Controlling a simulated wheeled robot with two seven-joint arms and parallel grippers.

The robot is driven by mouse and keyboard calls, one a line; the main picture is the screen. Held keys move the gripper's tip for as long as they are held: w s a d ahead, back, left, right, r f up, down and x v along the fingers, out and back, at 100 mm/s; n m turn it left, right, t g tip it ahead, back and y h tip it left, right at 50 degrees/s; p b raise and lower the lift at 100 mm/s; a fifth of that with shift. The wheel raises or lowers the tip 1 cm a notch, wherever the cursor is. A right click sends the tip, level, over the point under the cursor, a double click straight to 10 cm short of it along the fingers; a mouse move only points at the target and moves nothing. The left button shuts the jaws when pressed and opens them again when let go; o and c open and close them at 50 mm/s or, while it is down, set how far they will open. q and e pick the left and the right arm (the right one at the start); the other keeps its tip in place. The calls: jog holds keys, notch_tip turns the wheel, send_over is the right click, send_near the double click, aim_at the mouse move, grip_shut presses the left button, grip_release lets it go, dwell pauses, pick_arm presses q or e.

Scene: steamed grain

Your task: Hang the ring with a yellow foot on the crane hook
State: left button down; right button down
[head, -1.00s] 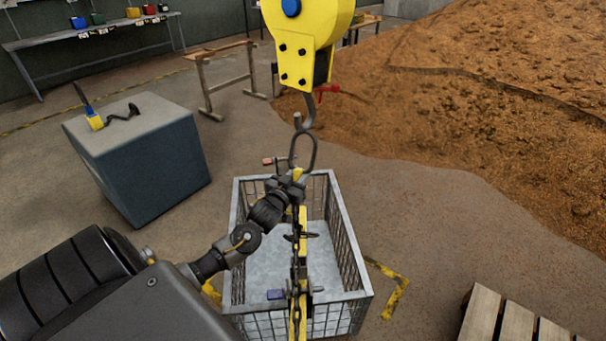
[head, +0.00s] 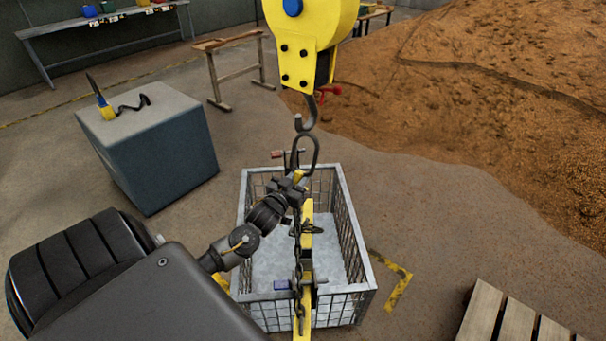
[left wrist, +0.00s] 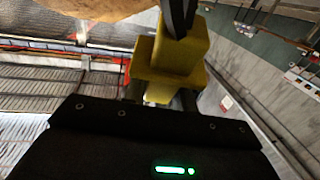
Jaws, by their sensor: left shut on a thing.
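The dark oval ring (head: 305,150) stands upright just below the crane hook (head: 306,116), its top overlapping the hook's lower curve in the head view. I cannot tell whether the hook passes through it. My left gripper (head: 294,182) is shut on the ring's yellow foot (head: 298,177). In the left wrist view the yellow foot (left wrist: 172,68) fills the middle, with the dark ring (left wrist: 178,15) rising from it. The hook hangs under a yellow crane block (head: 300,40). My right gripper is not in view.
A grey wire crate (head: 359,240) stands below, with a yellow beam (head: 306,265) and dark chain above it. A blue-grey block (head: 165,160) stands at left, a wooden pallet (head: 490,318) at lower right. A brown grain heap (head: 500,110) fills the back right.

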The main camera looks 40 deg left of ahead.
pick_arm(q)
jog(key=shift+s+r+p, duration=0.15)
jog(key=shift+s+p, duration=0.4)
jog(key=shift+s, duration=0.4)
jog(key=shift+s+r+p, duration=0.1)
jog(key=shift+s+p, duration=0.45)
jog(key=shift+s, duration=0.4)
jog(key=shift+s+r, duration=0.1)
jog(key=s+a+r+p, duration=0.1)
jog(key=s+r+p, duration=0.6)
jog(key=p, duration=0.3)
jog(key=shift+s+a+r+p, duration=0.15)
jog(key=shift+s+p, duration=0.15)
jog(key=shift+s, duration=0.1)
dwell(1.8)
jog(key=shift+s+d, duration=0.1)
jog(key=shift+d, duration=0.1)
dwell(0.6)
jog(key=shift+s+d+p, duration=0.25)
jog(key=shift+d+p, duration=0.1)
jog(key=shift+d, duration=0.25)
jog(key=shift+s+d+p, duration=0.3)
jog(key=shift+d+p, duration=0.05)
jog(key=shift+d, duration=0.3)
jog(key=shift+s+d+p, duration=0.25)
jog(key=shift+d+p, duration=0.1)
jog(key=shift+d, duration=0.25)
jog(key=shift+w, duration=0.15)
